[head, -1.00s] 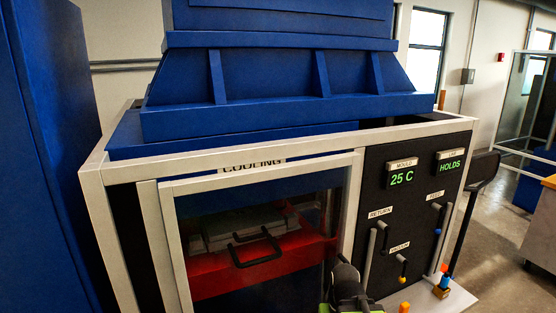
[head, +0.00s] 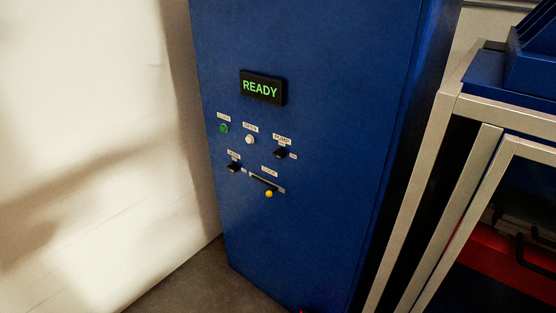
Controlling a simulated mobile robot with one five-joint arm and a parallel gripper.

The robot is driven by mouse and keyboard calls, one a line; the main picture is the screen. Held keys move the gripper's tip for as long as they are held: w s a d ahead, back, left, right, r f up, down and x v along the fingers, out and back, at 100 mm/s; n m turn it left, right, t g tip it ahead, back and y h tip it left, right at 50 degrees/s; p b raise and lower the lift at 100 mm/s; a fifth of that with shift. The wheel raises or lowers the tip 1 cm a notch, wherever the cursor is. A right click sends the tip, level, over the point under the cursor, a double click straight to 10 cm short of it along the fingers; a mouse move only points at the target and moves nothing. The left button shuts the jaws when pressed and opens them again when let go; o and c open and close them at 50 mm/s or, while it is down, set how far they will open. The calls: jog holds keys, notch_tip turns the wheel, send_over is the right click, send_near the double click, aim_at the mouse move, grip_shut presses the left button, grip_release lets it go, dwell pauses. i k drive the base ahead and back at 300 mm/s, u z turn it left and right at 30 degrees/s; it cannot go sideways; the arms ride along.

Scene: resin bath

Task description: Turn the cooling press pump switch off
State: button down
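The pump switch (head: 280,153) is a small black knob on the front of a tall blue cabinet (head: 320,200), under a label reading PUMP. Small labels sit just above it and to its right, too small to read surely. I cannot tell which setting it is turned to. A display (head: 262,87) above it reads READY in green. My gripper is not in view.
On the same panel are a green CLOSE button (head: 224,128), a white OPEN button (head: 250,140), another black knob (head: 234,167) and a LOCK lever with a yellow knob (head: 269,194). A pale wall (head: 90,150) stands left. The framed cooling press (head: 490,140) stands right.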

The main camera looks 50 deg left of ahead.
aim_at(280, 153)
jog(key=u, duration=1.65)
jog(key=k, duration=1.25)
jog(key=u, duration=0.55)
jog(key=i, duration=1.6)
jog(key=u, duration=0.6)
